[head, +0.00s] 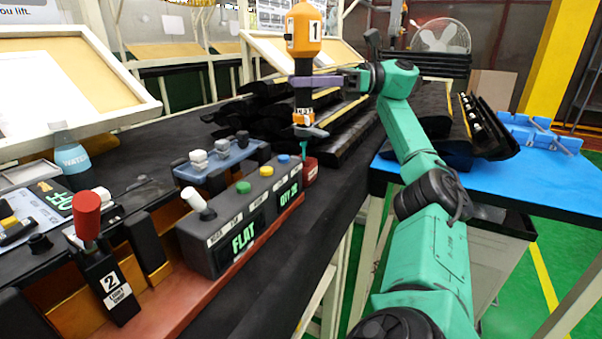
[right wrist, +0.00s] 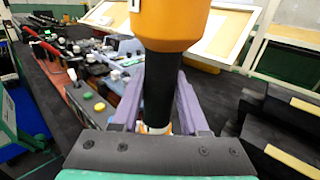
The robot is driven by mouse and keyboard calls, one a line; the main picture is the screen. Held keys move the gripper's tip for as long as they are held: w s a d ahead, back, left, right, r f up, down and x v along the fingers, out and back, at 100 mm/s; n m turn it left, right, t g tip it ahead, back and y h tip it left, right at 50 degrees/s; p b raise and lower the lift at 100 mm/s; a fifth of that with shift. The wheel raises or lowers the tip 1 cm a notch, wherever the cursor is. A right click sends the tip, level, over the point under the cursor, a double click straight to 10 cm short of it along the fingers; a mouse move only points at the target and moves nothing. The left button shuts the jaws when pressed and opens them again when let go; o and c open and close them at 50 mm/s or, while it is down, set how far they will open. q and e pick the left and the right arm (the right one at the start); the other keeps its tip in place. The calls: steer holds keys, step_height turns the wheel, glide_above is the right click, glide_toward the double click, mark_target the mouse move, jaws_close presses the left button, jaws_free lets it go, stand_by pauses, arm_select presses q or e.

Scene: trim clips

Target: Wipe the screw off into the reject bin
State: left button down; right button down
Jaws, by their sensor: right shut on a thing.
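My right gripper (head: 303,82) is shut around the black grip of an upright driver (head: 304,30) with an orange body marked "1". In the right wrist view, its purple fingers (right wrist: 157,112) close on both sides of the black grip below the orange body (right wrist: 170,22). The driver's lower end, with a grey and orange collar and a teal tip, is just above a small red bin (head: 311,173) at the far end of the control box. I cannot make out a screw at the tip. My left gripper is not in view.
A grey control box (head: 228,240) with coloured buttons and a "FLAT" display stands on a red rail. A red-topped tool marked "2" (head: 88,208) stands at front left. Black trim parts (head: 345,125) are stacked behind the driver. A blue table (head: 530,180) is at right.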

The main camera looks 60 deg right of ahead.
mark_target(286, 42)
steer(key=shift+r+p, duration=3.15)
steer(key=shift+r, duration=0.3)
